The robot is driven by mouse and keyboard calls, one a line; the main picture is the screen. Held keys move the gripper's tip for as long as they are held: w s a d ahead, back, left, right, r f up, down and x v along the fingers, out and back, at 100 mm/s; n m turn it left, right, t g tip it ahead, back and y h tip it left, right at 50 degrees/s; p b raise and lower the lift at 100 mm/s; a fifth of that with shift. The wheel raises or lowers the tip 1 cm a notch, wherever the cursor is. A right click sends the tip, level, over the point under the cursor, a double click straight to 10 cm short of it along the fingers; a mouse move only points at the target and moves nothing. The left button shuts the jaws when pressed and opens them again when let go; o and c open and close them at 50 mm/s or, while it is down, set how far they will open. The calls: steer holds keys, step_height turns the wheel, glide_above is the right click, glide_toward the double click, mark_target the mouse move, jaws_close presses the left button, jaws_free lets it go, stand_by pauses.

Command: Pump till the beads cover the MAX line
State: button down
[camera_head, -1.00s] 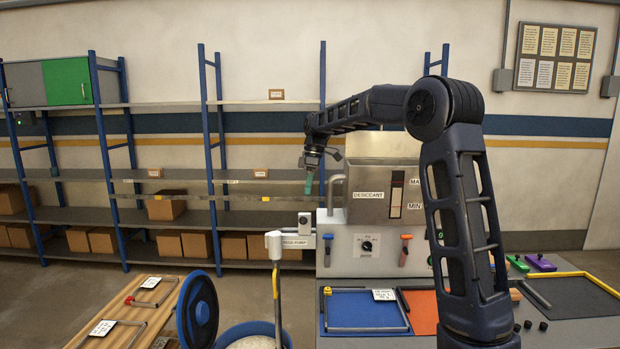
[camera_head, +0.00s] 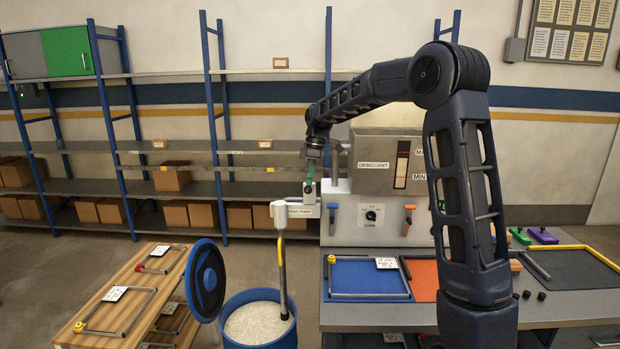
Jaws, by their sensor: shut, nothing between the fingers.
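The bead pump (camera_head: 302,210) stands at the left end of the grey machine, with a light pump head and a hose (camera_head: 282,265) running down into a blue drum. My gripper (camera_head: 310,182) is shut, with its teal fingertips pointing down just above or on the pump's upright part; I cannot tell if they touch. The steel desiccant hopper (camera_head: 372,165) carries a narrow sight window (camera_head: 401,170) between the MAX and MIN labels. The bead level in the window is too small to tell. White beads (camera_head: 258,322) lie in the open drum (camera_head: 232,302).
The drum's round blue lid (camera_head: 205,280) stands tilted left of the drum. A wooden bench (camera_head: 125,290) with frames is at the left. The machine front has a dial (camera_head: 371,215) and two levers (camera_head: 407,220). A blue mat (camera_head: 365,278) lies on the grey table.

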steer(key=shift+s+f+t, duration=0.5)
steer(key=shift+f+t, duration=0.05)
steer(key=shift+t, duration=0.05)
step_height(320, 180, down, 9)
steer(key=s+t, duration=0.2)
steer(key=t, duration=0.3)
steer(key=shift+s+r+n, duration=0.2)
steer(key=shift+s+n, duration=0.1)
steer(key=shift+s, duration=0.1)
steer(key=shift+r, duration=0.8)
